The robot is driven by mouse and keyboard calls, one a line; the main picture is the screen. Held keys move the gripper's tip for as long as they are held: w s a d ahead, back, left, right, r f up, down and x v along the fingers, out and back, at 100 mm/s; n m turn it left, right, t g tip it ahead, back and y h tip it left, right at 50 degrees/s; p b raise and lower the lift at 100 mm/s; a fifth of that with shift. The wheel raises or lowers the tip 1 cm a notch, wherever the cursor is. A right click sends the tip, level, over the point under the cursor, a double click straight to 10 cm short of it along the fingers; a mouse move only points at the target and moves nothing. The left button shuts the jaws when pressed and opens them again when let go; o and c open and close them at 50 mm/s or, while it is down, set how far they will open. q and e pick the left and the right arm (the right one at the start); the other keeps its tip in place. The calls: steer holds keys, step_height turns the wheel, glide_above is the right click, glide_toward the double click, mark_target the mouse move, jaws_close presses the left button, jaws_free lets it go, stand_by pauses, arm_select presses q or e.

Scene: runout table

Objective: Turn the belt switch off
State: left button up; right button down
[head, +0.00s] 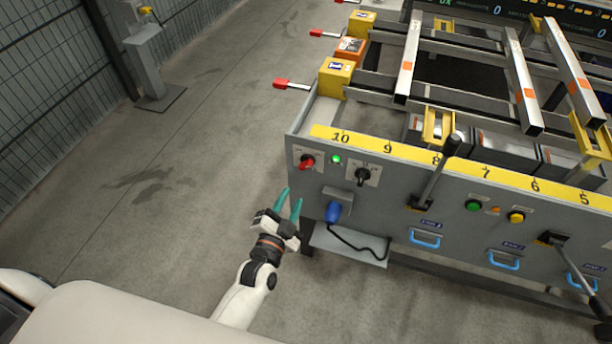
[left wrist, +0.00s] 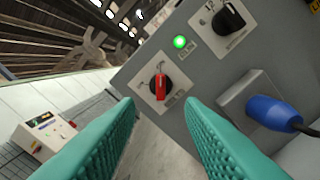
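The red-handled rotary switch (head: 307,161) sits on a light plate at the left end of the grey front panel. In the left wrist view the red switch (left wrist: 160,87) shows between and beyond my fingers, its handle nearly upright in that picture. A lit green lamp (head: 336,159) is beside it, also lit in the left wrist view (left wrist: 180,42). A black rotary knob (head: 362,176) is to the right. My left gripper (head: 292,198) is open and empty, below and left of the switch, apart from it. My right gripper is not in view.
A blue plug (head: 333,212) with a black cable sticks out below the switches, close to my left gripper. A lever (head: 436,172) with a black knob stands out from the panel further right. The floor (head: 190,190) left of the table is clear.

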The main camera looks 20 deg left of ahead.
mark_target(306, 168)
arm_select(q)
steer(key=w, duration=1.1)
steer(key=shift+d+b, duration=0.2)
steer(key=shift+b, duration=0.2)
jaws_close()
